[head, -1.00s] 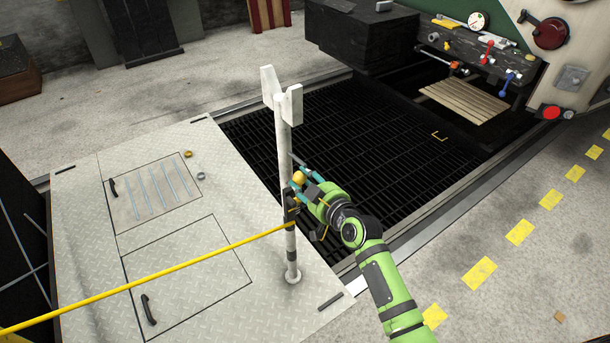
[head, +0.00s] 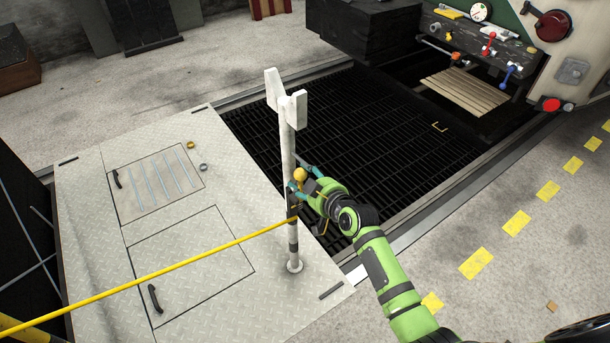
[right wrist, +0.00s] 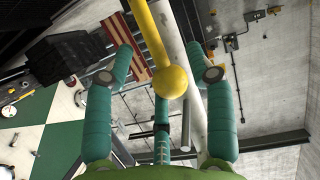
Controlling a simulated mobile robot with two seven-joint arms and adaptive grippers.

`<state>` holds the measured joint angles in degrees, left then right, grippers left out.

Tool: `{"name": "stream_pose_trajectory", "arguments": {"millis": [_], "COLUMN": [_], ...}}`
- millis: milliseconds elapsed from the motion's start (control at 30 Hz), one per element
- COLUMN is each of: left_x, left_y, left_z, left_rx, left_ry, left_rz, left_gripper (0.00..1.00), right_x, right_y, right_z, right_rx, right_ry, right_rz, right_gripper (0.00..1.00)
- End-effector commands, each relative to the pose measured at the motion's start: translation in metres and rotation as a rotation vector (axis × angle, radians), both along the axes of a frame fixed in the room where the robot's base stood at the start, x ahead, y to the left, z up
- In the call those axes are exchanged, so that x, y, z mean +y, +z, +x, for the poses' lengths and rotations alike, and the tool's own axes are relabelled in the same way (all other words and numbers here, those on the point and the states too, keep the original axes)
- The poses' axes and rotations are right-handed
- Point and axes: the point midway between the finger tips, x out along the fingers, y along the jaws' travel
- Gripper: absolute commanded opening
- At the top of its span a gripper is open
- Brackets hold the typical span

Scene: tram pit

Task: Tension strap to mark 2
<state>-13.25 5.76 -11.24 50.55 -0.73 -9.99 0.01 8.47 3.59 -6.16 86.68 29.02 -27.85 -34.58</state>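A yellow strap (head: 150,278) runs from the lower left to a white post (head: 287,160) with dark bands and a forked top. It meets a dark fitting on the post, partly hidden by my gripper. A yellow ball knob (head: 299,174) is beside the post. My right gripper (head: 299,180) is at the knob. In the right wrist view, its teal fingers (right wrist: 160,60) are spread, with the knob (right wrist: 171,82) and its yellow lever (right wrist: 149,35) between them and gaps on both sides. No numbered mark is readable on the strap. My left gripper is not in view.
The post stands on a tread-plate cover (head: 90,235) with two handled hatches (head: 190,265). A dark grating (head: 350,135) lies behind it. A bench with coloured valves (head: 480,45) is at the back right. Two small rings (head: 203,167) lie on the plate.

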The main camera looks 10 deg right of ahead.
Motion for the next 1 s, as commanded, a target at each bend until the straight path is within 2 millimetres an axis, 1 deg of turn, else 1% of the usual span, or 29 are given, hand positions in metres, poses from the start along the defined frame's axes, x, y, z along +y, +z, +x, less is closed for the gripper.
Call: {"name": "stream_pose_trajectory", "arguments": {"millis": [267,433,567,800,1000], "left_x": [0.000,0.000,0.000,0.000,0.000], "left_y": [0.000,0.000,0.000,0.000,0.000], "left_z": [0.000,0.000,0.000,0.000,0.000], "left_rx": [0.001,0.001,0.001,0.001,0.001], "left_ry": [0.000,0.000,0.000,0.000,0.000], "left_rz": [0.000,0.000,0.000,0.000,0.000], "left_gripper": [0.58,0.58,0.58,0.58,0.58], "right_x": [0.000,-0.004,-0.009,-0.023,-0.032], "right_y": [0.005,0.009,0.015,0.030,0.040], "right_z": [0.002,-0.007,-0.025,-0.068,-0.095], "right_rx": [-0.011,-0.014,-0.014,-0.011,-0.008], "right_ry": [-0.002,-0.003,-0.003,-0.002,-0.001], "right_rz": [0.003,0.004,0.002,0.001,0.000], "right_gripper": [0.58,0.58,0.58,0.58,0.58]}}
